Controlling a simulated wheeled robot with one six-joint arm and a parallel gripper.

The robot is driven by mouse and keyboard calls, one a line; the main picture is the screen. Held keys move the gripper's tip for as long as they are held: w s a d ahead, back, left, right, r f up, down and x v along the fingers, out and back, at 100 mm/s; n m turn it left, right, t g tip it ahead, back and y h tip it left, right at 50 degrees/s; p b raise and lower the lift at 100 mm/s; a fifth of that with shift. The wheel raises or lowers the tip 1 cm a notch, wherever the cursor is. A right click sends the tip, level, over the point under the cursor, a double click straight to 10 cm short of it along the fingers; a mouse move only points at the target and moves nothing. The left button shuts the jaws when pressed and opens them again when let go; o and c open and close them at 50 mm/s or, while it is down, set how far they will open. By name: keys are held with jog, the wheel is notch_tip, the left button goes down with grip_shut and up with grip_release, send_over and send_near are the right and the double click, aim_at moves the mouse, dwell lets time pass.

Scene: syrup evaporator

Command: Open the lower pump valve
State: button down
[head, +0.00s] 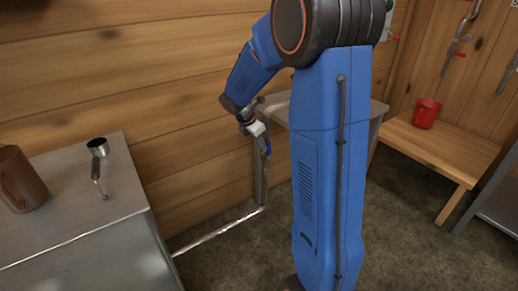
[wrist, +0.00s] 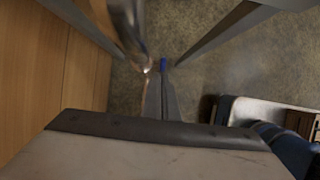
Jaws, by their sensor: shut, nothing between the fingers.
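My gripper (head: 257,132) is at the upright pipe below the metal table by the wall in the head view. A small blue piece (head: 266,147), which looks like a valve handle, shows just below and right of it. In the wrist view my gripper (wrist: 164,75) is shut, its fingers together and pointing at the floor. The blue piece (wrist: 163,63) shows at the fingertips; I cannot tell whether they touch it. A shiny metal pipe (wrist: 128,25) runs close beside the fingers on the left. The valve body is mostly hidden.
A metal table (head: 274,112) stands behind my arm. A wooden bench (head: 430,150) bears a red bucket (head: 426,113).

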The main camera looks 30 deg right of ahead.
jog(key=shift+d+r, duration=0.2)
jog(key=shift+d, duration=0.25)
dwell(0.4)
jog(key=a+v, duration=0.2)
jog(key=v, duration=0.9)
jog(key=shift+f, duration=0.2)
jog(key=shift+s, duration=0.1)
